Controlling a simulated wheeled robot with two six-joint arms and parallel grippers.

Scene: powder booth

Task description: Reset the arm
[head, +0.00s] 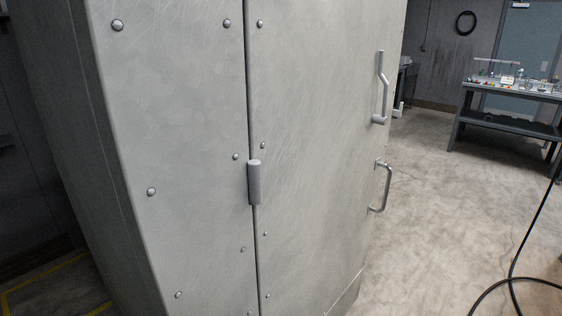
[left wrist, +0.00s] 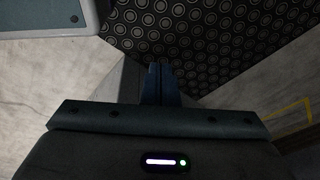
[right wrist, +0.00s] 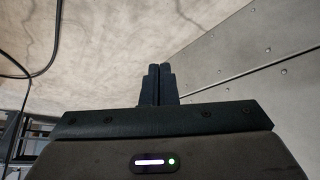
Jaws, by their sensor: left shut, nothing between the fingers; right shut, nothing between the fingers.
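My left gripper (left wrist: 160,82) shows in the left wrist view with its dark fingers together and nothing between them. It points toward a dark surface with a pattern of rings (left wrist: 215,35). My right gripper (right wrist: 158,82) shows in the right wrist view, also with its fingers together and empty. It stands over concrete floor, with a grey riveted metal panel (right wrist: 265,75) to its right. Neither gripper nor arm shows in the head view.
A large grey metal booth (head: 180,120) fills the head view, with a hinge (head: 254,182), a lever (head: 382,90) and a handle (head: 385,188). A dark workbench (head: 510,88) with small items stands back right. A black cable (head: 512,270) lies on the open floor at right.

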